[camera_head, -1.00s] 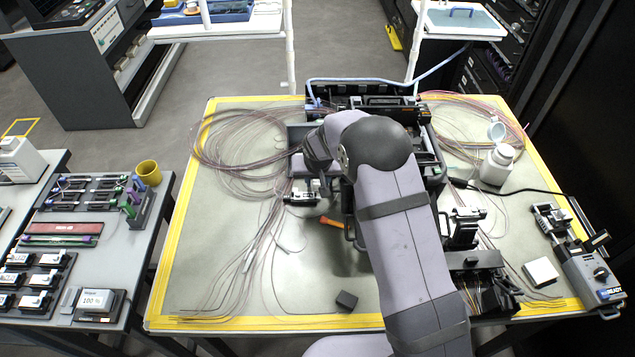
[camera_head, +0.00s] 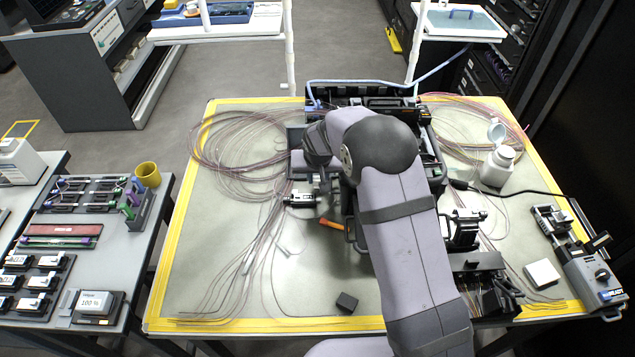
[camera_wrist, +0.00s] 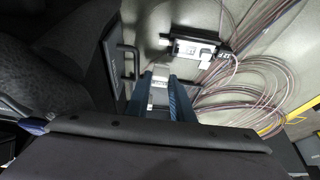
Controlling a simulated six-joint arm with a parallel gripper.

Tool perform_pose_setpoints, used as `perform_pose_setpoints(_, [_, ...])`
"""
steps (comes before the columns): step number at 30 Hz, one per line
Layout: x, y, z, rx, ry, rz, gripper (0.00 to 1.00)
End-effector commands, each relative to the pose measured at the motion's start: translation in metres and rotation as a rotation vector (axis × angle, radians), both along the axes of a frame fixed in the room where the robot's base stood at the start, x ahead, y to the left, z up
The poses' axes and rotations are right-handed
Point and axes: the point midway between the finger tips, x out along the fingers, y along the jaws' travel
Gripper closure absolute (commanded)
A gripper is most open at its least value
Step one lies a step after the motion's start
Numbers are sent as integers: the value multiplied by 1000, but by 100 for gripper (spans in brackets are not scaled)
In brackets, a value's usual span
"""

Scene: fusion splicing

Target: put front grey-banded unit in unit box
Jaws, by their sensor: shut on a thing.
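My gripper (camera_wrist: 160,98) shows in the wrist view with two blue fingers closed on a small pale piece (camera_wrist: 158,84). The piece may be the grey-banded unit; its band is not clear. In the head view my arm covers most of the gripper. A small black-and-white device (camera_head: 300,199) lies on the mat just in front of the gripper; it also shows beyond the fingertips in the wrist view (camera_wrist: 195,48), apart from the fingers. I cannot make out for certain which container is the unit box.
Coiled fibres (camera_head: 232,150) spread over the mat's left side. A black case (camera_head: 436,165) stands behind my arm. An orange-handled tool (camera_head: 331,223) and a small black block (camera_head: 346,302) lie in front. The left table holds a yellow mug (camera_head: 148,174).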

Motion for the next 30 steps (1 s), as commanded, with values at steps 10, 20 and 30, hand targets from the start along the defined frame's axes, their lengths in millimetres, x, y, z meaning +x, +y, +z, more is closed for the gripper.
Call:
perform_pose_setpoints(10, [1,0,57,1,-4,-1,100])
perform_pose_setpoints(20, [0,0,77,1,0,0,100])
perform_pose_setpoints(30, [-3,-1,38,-1,2,-1,100])
